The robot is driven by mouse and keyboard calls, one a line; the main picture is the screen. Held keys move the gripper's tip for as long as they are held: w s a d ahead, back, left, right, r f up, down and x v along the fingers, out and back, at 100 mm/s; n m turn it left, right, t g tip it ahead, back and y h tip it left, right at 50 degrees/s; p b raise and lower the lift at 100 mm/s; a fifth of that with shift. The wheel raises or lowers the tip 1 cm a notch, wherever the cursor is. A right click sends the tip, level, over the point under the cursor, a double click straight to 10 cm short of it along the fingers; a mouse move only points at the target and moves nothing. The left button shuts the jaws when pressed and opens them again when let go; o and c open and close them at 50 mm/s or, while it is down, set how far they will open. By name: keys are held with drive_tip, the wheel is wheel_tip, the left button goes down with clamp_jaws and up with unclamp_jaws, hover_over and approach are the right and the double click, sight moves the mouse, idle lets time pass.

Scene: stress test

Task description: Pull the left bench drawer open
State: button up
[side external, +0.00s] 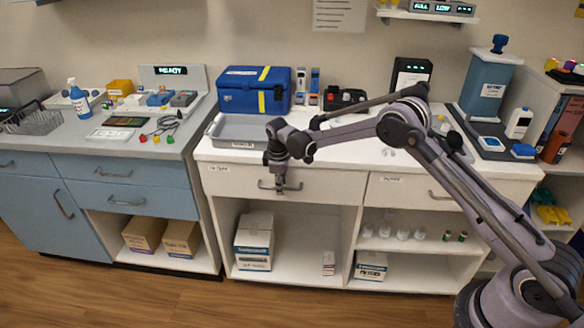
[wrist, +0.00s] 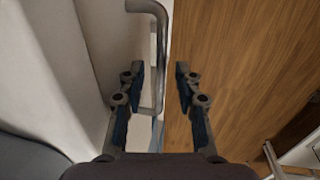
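The left bench drawer (side external: 230,183) is the white front under the worktop, left of the middle divider. It looks closed, flush with the bench. Its grey bar handle (side external: 265,186) is partly hidden by my gripper (side external: 281,187). In the wrist view, my gripper (wrist: 159,68) is open, with one finger on each side of the handle (wrist: 161,45). The handle lies close to the left finger, with a wider gap to the right finger. I cannot tell whether the left finger touches it. The drawer front (wrist: 95,60) shows at the left.
The right bench drawer (side external: 410,191) is closed beside it. A grey tray (side external: 240,128) and blue case (side external: 254,91) stand on the worktop above. Open shelves below hold a white box (side external: 254,241) and several jars. The wooden floor (side external: 200,303) in front is clear.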

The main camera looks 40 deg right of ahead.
clamp_jaws()
drive_tip(key=shift+a, duration=0.1)
drive_tip(key=s+a, duration=2)
drive_tip(key=shift+s+a, duration=0.2)
drive_tip(key=shift+s, duration=0.05)
unclamp_jaws()
drive_tip(key=shift+r, duration=0.1)
